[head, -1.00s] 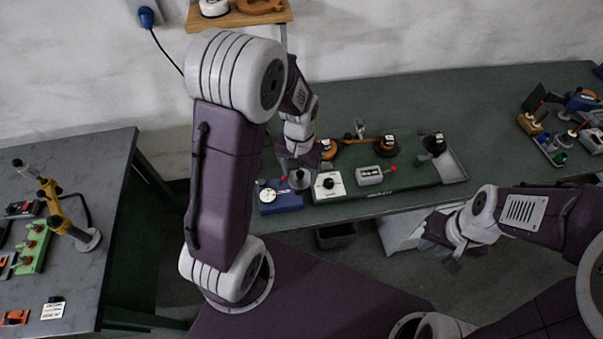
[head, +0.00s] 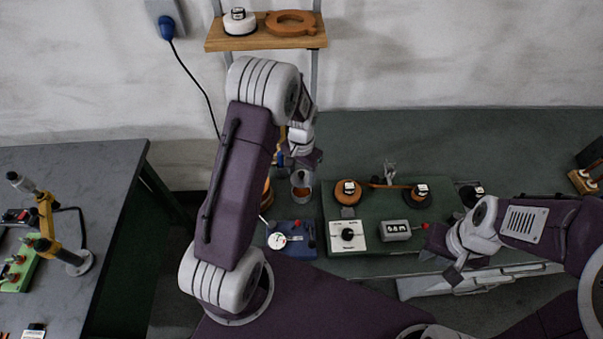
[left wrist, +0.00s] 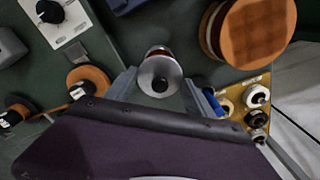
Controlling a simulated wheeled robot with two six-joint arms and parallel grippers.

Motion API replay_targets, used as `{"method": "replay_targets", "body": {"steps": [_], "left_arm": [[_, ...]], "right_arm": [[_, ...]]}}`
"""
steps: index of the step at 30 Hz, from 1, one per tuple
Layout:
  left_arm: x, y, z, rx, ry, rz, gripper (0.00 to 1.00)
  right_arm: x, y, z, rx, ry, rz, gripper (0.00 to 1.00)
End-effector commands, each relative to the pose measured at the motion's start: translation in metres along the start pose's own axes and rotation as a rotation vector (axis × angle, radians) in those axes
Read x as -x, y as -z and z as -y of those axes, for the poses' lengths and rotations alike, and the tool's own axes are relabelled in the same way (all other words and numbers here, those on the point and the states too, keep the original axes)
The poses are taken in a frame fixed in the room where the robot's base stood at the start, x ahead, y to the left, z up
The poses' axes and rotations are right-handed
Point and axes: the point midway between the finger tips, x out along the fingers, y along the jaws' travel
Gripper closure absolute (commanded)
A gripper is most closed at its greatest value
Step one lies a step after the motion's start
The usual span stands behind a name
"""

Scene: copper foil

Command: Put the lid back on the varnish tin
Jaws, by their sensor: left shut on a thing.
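The varnish tin (head: 301,192) stands on the bench at the back, just below my left gripper, with orange-brown varnish showing. In the left wrist view a round silver lid with a dark knob (left wrist: 160,75) sits between my left fingertips (left wrist: 162,90), which are shut on it. A reddish strip of the tin's contents (left wrist: 158,51) shows just beyond the lid's edge. Whether lid and tin touch cannot be told. In the head view my left arm partly hides this gripper (head: 302,160). My right gripper (head: 440,262) hangs at the bench's front edge; its opening is unclear.
A blue dial gauge (head: 290,240), a white knob box (head: 346,235) and a grey counter (head: 395,229) stand close in front. A large wooden-faced round (left wrist: 262,32) is beside the tin. A wall shelf (head: 262,40) hangs above. The bench's back right is clear.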

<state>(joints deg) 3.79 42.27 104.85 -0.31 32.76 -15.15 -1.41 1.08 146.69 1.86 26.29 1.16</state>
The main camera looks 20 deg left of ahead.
Motion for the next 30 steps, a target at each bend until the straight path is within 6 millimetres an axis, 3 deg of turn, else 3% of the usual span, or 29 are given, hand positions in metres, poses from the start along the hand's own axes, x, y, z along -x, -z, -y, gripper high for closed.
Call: {"method": "replay_targets", "body": {"steps": [10, 15, 30], "left_arm": [[-0.042, -0.001, -0.001, 0.001, 0.0, 0.001, 0.76], [-0.057, -0.001, -0.001, 0.001, -0.001, 0.002, 0.76], [-0.06, -0.001, -0.001, 0.001, 0.0, 0.001, 0.76]], "right_arm": [[-0.037, -0.004, -0.001, 0.0, 0.0, 0.0, 0.76], [-0.047, -0.005, -0.001, 0.0, 0.0, 0.0, 0.76], [-0.048, -0.005, -0.001, 0.0, 0.0, 0.0, 0.76]]}}
